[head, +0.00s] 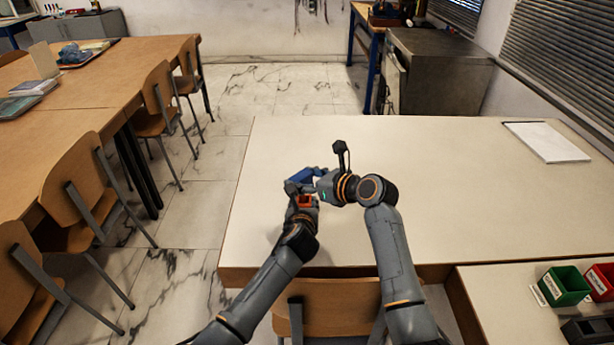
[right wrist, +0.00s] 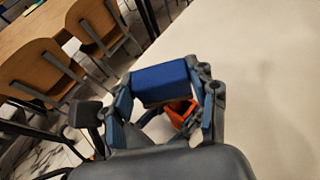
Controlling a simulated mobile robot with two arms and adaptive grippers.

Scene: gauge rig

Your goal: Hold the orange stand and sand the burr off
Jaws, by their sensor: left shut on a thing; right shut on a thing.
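The orange stand (head: 305,201) is near the left front part of the pale table, largely hidden by my grippers. My left gripper (head: 301,192) is shut on it. My right gripper (head: 312,181) comes in from the right, just beyond the left one, and is shut on a blue block (head: 303,174). In the right wrist view the blue block (right wrist: 160,80) spans between the two fingers, and the orange stand (right wrist: 181,113) shows just behind and below it. I cannot tell whether block and stand touch. The burr cannot be made out.
The pale table (head: 430,165) is mostly clear. A white pad (head: 546,141) lies at its far right. A green bin (head: 564,285) and a red bin (head: 601,279) stand at lower right. A wooden chair (head: 335,308) is tucked at the front edge.

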